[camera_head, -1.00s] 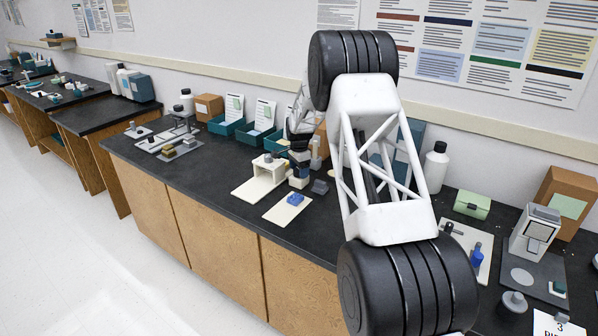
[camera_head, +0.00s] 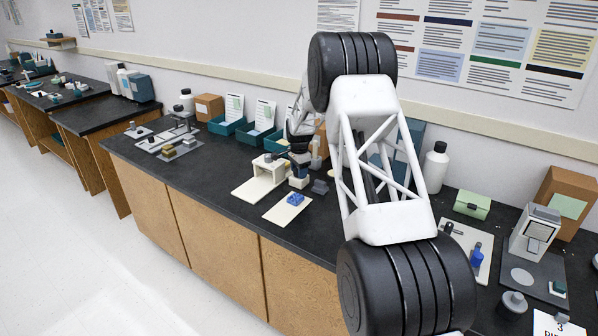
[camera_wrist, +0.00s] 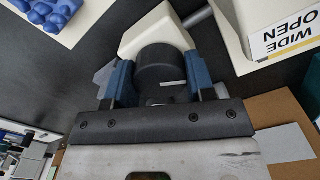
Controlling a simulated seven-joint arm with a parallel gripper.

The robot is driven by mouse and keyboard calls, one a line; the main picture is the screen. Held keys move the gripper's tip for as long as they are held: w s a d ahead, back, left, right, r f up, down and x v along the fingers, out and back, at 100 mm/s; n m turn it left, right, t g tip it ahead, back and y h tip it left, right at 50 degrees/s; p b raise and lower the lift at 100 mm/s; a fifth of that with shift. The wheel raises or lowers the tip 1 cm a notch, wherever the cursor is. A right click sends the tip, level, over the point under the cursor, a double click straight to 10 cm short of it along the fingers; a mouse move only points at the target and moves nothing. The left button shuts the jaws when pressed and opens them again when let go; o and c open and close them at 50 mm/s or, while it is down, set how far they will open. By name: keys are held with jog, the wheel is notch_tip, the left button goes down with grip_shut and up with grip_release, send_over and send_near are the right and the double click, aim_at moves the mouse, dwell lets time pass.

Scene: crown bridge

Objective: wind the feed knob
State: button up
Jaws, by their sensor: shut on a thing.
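The feed knob (camera_wrist: 160,66) is a dark round cylinder in the wrist view, in front of a white block (camera_wrist: 152,34). My gripper (camera_wrist: 160,78) has its two blue fingers on either side of the knob and is shut on it. A pale line shows on the knob's right side. In the head view my gripper (camera_head: 299,168) is small, just right of a white bridge-shaped stand (camera_head: 268,166); the knob is mostly hidden there by the fingers. A grey rod (camera_wrist: 197,18) runs beside the white block toward a part labelled "WIDE OPEN" (camera_wrist: 287,33).
A white board (camera_head: 278,212) with a blue lumpy piece (camera_head: 295,199) lies in front of the stand. A small grey piece (camera_head: 320,187) sits right of my gripper. Teal trays (camera_head: 225,125) and a brown box (camera_head: 209,107) stand behind left.

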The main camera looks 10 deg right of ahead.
jog(key=n, duration=1)
jog(key=shift+r+n, duration=0.1)
jog(key=shift+n, duration=0.3)
jog(key=n, duration=1.1)
dwell(0.4)
jog(key=o, duration=0.9)
